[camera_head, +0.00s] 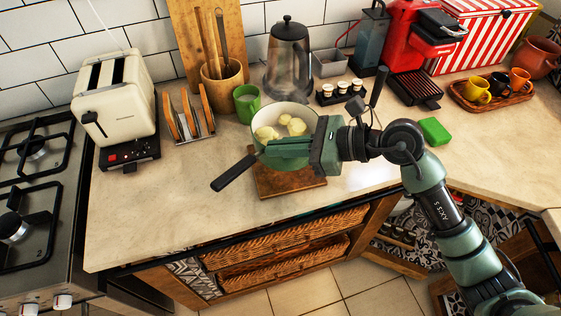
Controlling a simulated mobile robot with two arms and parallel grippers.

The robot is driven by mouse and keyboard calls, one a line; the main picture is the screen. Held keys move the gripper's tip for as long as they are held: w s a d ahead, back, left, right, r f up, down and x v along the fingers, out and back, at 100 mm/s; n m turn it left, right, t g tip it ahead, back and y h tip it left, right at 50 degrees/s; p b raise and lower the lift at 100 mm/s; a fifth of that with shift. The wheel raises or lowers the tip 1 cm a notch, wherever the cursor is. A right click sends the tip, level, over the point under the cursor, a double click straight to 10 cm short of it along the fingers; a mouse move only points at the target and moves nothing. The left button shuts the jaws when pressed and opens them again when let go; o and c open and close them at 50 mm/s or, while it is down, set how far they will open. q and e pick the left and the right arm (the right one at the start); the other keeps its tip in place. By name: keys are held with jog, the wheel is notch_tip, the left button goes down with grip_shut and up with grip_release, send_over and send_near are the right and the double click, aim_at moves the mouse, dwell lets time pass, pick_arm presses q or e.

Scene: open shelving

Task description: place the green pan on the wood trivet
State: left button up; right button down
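The green pan (277,112) has a pale inside with several yellowish potato-like pieces in it and a black handle (233,172) pointing to the lower left. The wood trivet (287,184) is a brown square board on the counter, partly covered in this view by the pan and my gripper. I cannot tell whether the pan touches the trivet. My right gripper (285,149) is at the near side of the pan, with its fingers pointing left across it. Whether the fingers are closed on the pan cannot be told. My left gripper is not in view.
A green mug (247,103), a toast rack (188,118) and a toaster (116,101) stand to the left. A kettle (288,62) and a spice rack (340,93) are behind. A green sponge (434,131) lies right. The counter's front left is clear.

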aim_at(280, 165)
jog(key=shift+f, duration=2.85)
jog(key=shift+f, duration=0.1)
jog(key=c, duration=2)
grip_release()
jog(key=shift+f, duration=0.2)
jog(key=o, duration=0.3)
jog(key=shift+r, duration=0.15)
